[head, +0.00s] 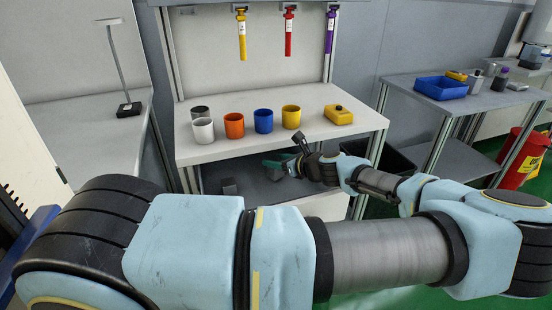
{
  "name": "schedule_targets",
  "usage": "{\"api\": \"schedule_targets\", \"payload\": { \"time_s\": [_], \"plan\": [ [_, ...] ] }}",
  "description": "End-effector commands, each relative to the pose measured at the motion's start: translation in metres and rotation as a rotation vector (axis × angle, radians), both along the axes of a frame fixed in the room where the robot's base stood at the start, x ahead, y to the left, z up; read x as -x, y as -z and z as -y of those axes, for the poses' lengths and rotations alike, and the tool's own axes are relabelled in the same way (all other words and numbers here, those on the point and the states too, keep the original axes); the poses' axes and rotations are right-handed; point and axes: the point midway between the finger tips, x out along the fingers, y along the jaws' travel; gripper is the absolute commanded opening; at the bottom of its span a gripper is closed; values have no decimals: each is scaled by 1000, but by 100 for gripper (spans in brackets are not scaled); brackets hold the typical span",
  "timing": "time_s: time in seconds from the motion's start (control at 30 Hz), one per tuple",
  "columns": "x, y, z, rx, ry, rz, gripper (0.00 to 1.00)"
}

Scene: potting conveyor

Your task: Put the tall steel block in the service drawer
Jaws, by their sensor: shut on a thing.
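The service drawer (330,207) seems to be the open one under the white workbench, with a pale front and a dark grey inside. A small grey block (229,186) shows in the left part of the dark space; I cannot tell whether it is the tall steel block. My gripper (274,165) reaches in from the right, below the bench top's front edge and above the dark space. Its greenish fingers point left. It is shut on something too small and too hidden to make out.
White, orange (234,125), blue and yellow cups, a dark cup and a yellow box (339,115) stand on the bench top (240,147) above my gripper. A dark bin (392,165) stands right of the bench. A side table holds a blue tray (440,88).

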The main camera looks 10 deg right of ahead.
Motion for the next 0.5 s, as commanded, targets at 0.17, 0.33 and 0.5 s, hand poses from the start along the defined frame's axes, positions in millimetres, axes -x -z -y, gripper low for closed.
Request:
{"api": "schedule_targets", "payload": {
  "time_s": [0.17, 0.33, 0.5],
  "plan": [
    [0, 3, 1, 1, 1, 2, 0],
    [0, 4, 0, 1, 1, 2, 0],
    [0, 5, 0, 0, 1, 1, 60]
  ]
}}
